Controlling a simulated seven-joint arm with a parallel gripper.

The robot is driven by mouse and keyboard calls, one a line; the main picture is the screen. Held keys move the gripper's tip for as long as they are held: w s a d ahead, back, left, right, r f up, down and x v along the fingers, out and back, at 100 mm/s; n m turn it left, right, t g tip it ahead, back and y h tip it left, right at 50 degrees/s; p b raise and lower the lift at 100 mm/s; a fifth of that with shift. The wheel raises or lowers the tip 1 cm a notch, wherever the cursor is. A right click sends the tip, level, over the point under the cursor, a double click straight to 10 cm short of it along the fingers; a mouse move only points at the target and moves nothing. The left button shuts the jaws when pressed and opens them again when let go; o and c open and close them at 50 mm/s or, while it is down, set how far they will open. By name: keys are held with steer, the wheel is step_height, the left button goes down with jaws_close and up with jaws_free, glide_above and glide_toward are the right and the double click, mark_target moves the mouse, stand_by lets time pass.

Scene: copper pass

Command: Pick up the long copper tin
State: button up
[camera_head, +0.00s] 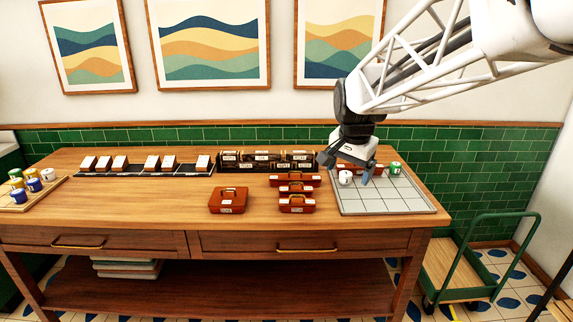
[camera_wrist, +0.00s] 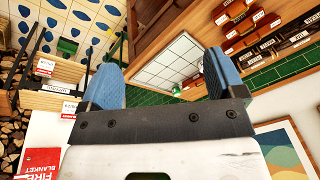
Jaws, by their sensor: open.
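A long copper tin (camera_head: 295,181) with a white label lies on the wooden counter, just left of the grey tray, in the head view. Another long reddish-copper tin (camera_head: 378,169) shows behind my gripper at the back of the tray, partly hidden. Shorter copper tins with handles stand in front of the first one (camera_head: 297,204) and to its left (camera_head: 228,200). My gripper (camera_head: 349,172) is open and seems empty, over the back left of the tray. In the wrist view its blue fingers (camera_wrist: 160,78) are wide apart, with several copper tins (camera_wrist: 250,24) at upper right.
Dark racks (camera_head: 268,160) with labelled tins line the back. White-topped boxes (camera_head: 152,163) stand farther left. A green trolley (camera_head: 470,265) is at right.

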steer(key=w+a+f+m, duration=0.2)
steer(key=w, duration=0.9)
steer(key=m, duration=0.9)
glide_toward(295, 178)
steer(key=shift+w+f, duration=0.2)
steer(key=shift+f, duration=0.35)
steer(key=shift+w+f, duration=0.15)
steer(key=shift+f, duration=0.15)
steer(key=shift+x, duration=1.15)
steer(key=shift+f, duration=0.1)
steer(key=shift+x, duration=2.5)
